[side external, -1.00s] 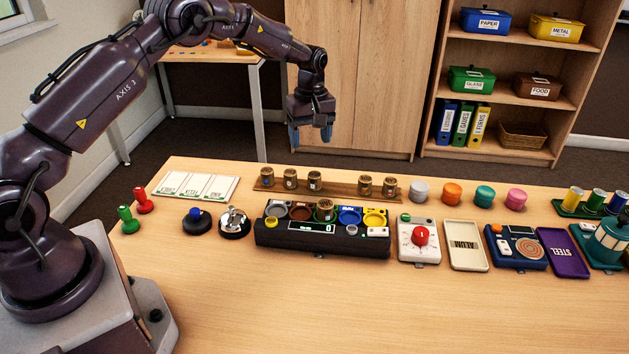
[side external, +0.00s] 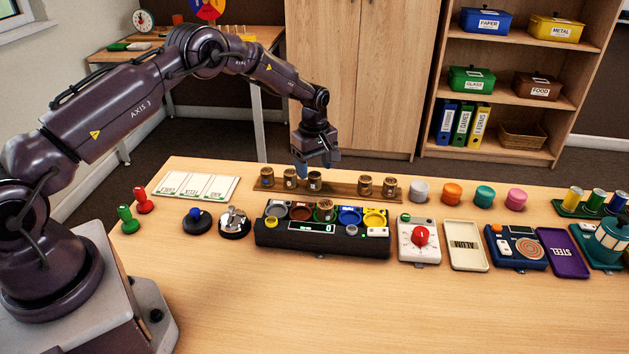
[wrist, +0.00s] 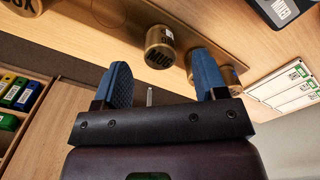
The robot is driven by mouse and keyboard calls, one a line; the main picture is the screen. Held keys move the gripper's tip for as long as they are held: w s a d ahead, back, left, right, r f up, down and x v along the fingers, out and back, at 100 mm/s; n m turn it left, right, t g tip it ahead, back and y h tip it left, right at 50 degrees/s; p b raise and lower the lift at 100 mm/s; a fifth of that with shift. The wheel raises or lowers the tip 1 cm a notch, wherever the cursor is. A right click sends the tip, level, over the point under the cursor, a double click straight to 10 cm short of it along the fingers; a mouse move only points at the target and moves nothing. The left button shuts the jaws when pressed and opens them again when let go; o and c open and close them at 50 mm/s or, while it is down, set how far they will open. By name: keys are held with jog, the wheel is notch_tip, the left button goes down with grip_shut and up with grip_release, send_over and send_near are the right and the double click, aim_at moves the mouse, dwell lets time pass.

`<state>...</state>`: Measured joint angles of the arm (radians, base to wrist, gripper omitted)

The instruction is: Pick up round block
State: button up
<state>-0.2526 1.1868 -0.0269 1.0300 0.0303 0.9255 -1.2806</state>
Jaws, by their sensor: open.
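Several round brown-gold blocks stand on a wooden strip (side external: 340,187) at the back of the table in the side external view. The third from the left (side external: 315,182) is just below my gripper (side external: 318,165). My gripper points down with its blue fingers apart and nothing between them. In the wrist view, one gold round block (wrist: 160,47) shows beyond the gap between the fingers (wrist: 162,75), apart from both. Two more gold blocks (wrist: 233,79) are partly hidden behind the right finger. Which one is the task's round block, I cannot tell.
Grey (side external: 419,190), orange (side external: 452,195), teal (side external: 484,197) and pink (side external: 516,200) round pieces stand to the right. The front table is clear.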

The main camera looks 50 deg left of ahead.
aim_at(314, 174)
jog(key=shift+f, duration=1.5)
jog(key=c, duration=1)
jog(key=shift+r, duration=0.1)
jog(key=shift+r, duration=0.5)
notch_tip(314, 174, up, 2)
jog(key=shift+s+r, duration=0.1)
jog(key=shift+r, duration=0.15)
jog(key=s+d+r, duration=0.3)
jog(key=s+r, duration=0.6)
jog(key=s, duration=0.4)
jog(key=shift+s+d+r, duration=0.2)
jog(key=shift+s, duration=0.05)
